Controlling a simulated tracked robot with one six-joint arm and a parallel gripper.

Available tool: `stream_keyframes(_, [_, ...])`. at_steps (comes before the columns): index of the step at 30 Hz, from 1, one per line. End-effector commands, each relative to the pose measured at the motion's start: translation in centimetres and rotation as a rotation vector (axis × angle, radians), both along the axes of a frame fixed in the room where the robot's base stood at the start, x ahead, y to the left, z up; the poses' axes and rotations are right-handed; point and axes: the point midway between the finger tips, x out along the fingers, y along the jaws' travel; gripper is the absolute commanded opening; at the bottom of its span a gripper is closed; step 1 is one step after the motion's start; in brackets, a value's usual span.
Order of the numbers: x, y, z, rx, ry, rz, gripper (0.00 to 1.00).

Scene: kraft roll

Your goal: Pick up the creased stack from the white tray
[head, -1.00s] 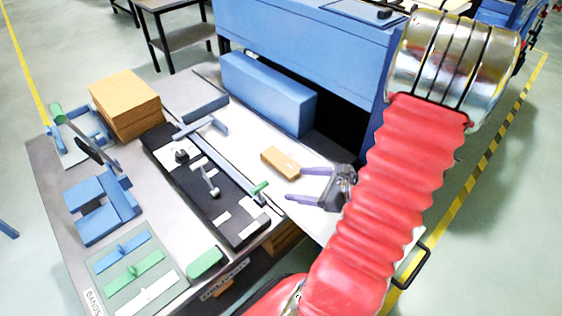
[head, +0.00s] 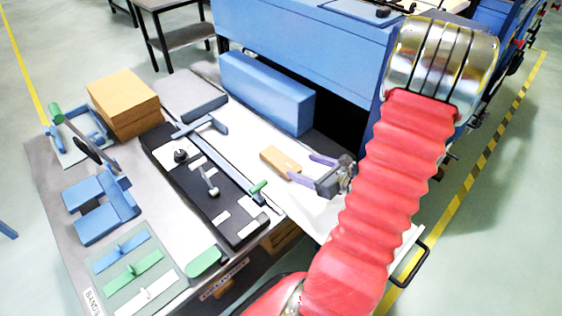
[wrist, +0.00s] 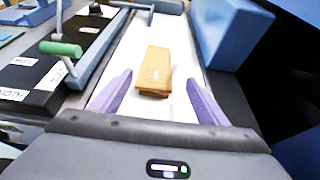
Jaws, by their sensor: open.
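The creased stack (head: 280,162) is a small tan kraft bundle lying on the white tray (head: 310,208), left of my gripper in the head view. In the wrist view the creased stack (wrist: 155,70) lies ahead, centred between the fingers, with a pale mark on its top. My gripper (head: 308,168) has two purple fingers, apart and empty, pointing towards the stack. In the wrist view my gripper (wrist: 160,92) has its fingertips just short of the stack's near end, one to each side. The white tray (wrist: 185,60) runs on beyond the stack.
A black fixture (head: 205,180) with a green-handled lever (wrist: 62,50) stands left of the tray. A long blue block (head: 268,92) borders the tray's far right side. A larger brown stack (head: 125,103) sits at the table's back left. The tray around the small stack is clear.

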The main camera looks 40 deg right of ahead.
Motion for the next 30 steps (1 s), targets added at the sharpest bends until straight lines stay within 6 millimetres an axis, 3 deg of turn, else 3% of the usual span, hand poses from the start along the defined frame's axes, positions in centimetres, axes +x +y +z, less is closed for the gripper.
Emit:
stream_keyframes(13, [5.0,0.2,-2.1,-0.001,0.000,0.001,0.69])
stream_keyframes(30, [6.1,0.3,-2.6,0.001,0.000,0.000,0.69])
